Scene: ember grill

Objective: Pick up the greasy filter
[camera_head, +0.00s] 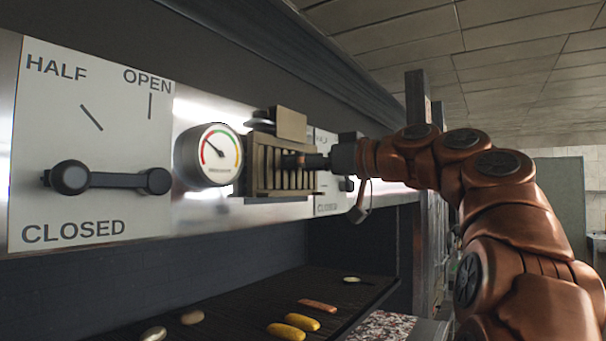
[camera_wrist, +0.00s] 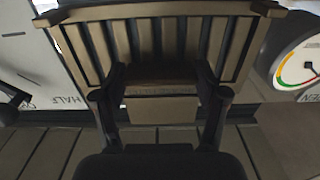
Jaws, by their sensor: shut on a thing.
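The greasy filter (camera_head: 268,172) is a brownish metal frame with vertical slats, in front of the steel panel just right of the gauge in the head view. It fills the upper middle of the wrist view (camera_wrist: 150,45). My gripper (camera_head: 312,162) reaches it from the right. In the wrist view, the two dark fingers of my gripper (camera_wrist: 160,100) are closed on a block at the filter's edge. I cannot tell whether the filter touches the panel behind it.
A round gauge (camera_head: 210,155) sits left of the filter. A damper lever (camera_head: 110,180) lies horizontal on a plate marked HALF, OPEN and CLOSED. Below, a dark grill surface (camera_head: 245,308) holds several food pieces, including yellow ones (camera_head: 285,331). A second marked plate (camera_head: 327,205) is partly hidden behind my gripper.

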